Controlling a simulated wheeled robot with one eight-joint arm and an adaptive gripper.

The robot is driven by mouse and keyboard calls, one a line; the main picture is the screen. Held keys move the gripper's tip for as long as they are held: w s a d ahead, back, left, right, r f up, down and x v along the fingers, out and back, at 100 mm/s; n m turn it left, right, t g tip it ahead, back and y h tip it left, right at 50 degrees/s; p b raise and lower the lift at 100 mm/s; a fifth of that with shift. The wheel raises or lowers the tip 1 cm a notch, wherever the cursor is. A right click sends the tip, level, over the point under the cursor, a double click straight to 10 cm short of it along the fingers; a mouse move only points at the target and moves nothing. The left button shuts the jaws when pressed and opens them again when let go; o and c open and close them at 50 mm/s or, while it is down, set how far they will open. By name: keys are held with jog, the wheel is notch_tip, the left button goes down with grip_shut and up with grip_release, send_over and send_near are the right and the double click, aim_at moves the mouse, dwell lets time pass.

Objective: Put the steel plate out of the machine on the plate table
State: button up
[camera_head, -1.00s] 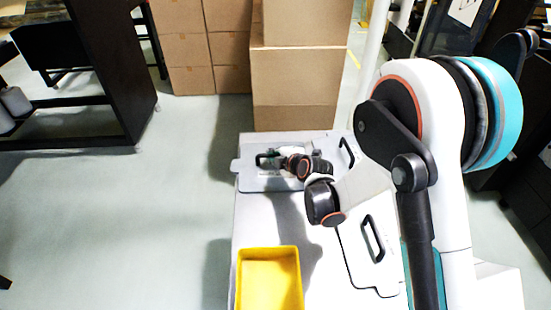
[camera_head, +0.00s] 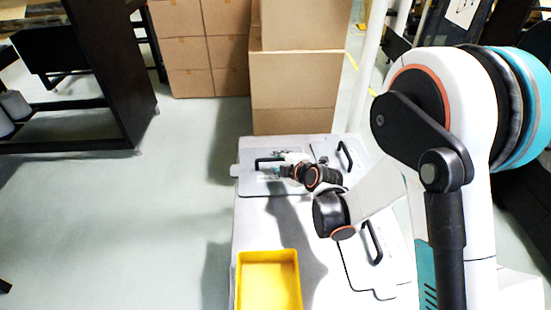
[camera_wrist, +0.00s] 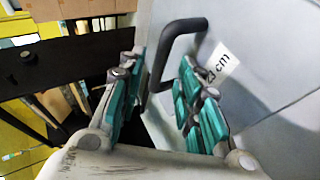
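A flat grey steel plate (camera_head: 250,186) with a black handle (camera_head: 262,162) lies at the far left of the white plate table (camera_head: 255,225). My gripper (camera_head: 284,170) is low over this plate, at the right part of the handle. In the wrist view my gripper (camera_wrist: 160,78) has its teal finger pads spread apart. The black handle (camera_wrist: 178,42) rises between and beyond them, with visible gaps to both pads. The machine cannot be made out.
Another handled plate (camera_head: 344,158) lies at the far right of the table, and one (camera_head: 373,245) at the near right, partly behind my arm. A yellow bin (camera_head: 268,280) stands near left. Cardboard boxes (camera_head: 295,80) are stacked behind the table. Floor is clear to the left.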

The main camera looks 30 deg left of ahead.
jog(key=p+v, duration=0.1)
jog(key=v, duration=0.6)
jog(key=shift+d+r, duration=0.15)
jog(key=shift+d, duration=0.05)
